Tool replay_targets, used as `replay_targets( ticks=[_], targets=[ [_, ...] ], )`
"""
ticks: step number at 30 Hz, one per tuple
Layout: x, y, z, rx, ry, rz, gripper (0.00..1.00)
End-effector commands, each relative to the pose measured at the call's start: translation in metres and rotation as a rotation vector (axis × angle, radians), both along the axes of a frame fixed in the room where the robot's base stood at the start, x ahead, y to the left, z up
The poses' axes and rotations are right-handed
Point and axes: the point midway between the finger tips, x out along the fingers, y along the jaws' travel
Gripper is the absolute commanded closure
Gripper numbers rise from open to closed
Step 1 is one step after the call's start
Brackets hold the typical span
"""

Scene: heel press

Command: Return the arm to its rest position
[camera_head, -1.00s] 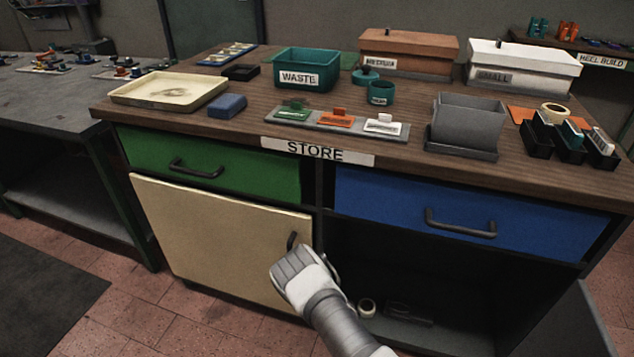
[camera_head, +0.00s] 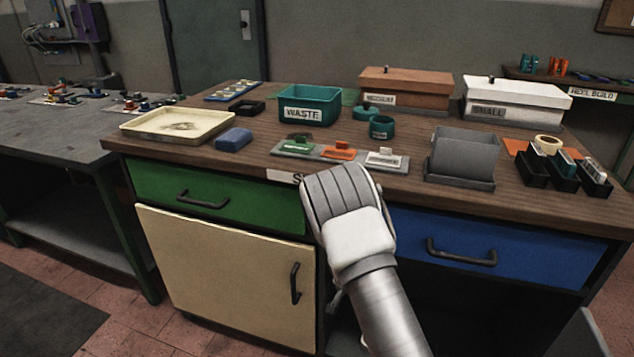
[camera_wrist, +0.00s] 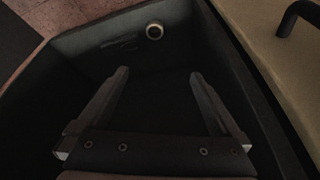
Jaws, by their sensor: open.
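My arm's end shows in the head view in front of the store cabinet (camera_head: 225,265), hiding part of its STORE label (camera_head: 284,176). The fingers are hidden there. In the wrist view my gripper (camera_wrist: 158,78) is open, with nothing between its two spread fingers. Beyond them lies a dark open compartment (camera_wrist: 155,58) with a small pale ring (camera_wrist: 155,31) inside. The cream door (camera_head: 225,275) is shut, and its dark handle (camera_head: 295,284) is left of my arm, apart from it. The door also shows in the wrist view (camera_wrist: 285,60).
A green drawer (camera_head: 220,198) and a blue drawer (camera_head: 500,246) are shut. The wooden top (camera_head: 255,160) holds a cream tray (camera_head: 180,125), a teal WASTE bin (camera_head: 310,105), a grey bin (camera_head: 465,155) and lidded boxes. A grey bench (camera_head: 60,135) stands at left.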

Motion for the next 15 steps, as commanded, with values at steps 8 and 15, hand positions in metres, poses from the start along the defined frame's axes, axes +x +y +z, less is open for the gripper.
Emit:
replay_targets(
  ticks=[8,15],
  targets=[
    [-0.009,-0.005,0.109,0.04,-0.006,0.055,0.0],
    [-0.036,-0.012,0.195,0.067,-0.015,0.129,0.0]
  ],
)
